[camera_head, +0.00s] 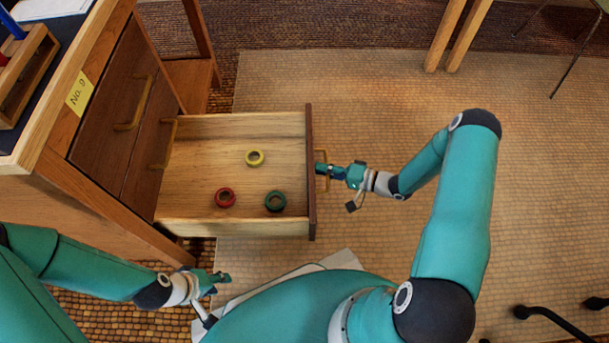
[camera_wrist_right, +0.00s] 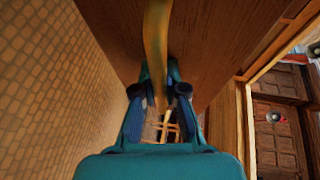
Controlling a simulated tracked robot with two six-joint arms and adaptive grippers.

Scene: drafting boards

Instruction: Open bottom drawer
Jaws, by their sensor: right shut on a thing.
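The bottom drawer (camera_head: 185,130) is pulled far out of the wooden cabinet (camera_head: 120,190), below two shut drawer fronts. Its dark front panel (camera_head: 311,200) faces right and carries a brass-coloured handle (camera_head: 327,184). My right gripper (camera_head: 324,170) is at this handle. In the right wrist view, the fingers (camera_wrist_right: 160,92) are on either side of the handle (camera_wrist_right: 156,45), shut on it. My left gripper (camera_head: 222,278) hangs apart from the drawer, below it in the head view; its finger gap is not clear.
Yellow (camera_head: 254,150), red (camera_head: 217,198) and green (camera_head: 275,210) rings lie in the drawer. The upper drawers have handles (camera_head: 126,126) and a "No. 9" label (camera_head: 79,92) is above. The floor mat (camera_head: 370,90) right of the drawer is mostly clear; wooden legs (camera_head: 457,35) stand beyond.

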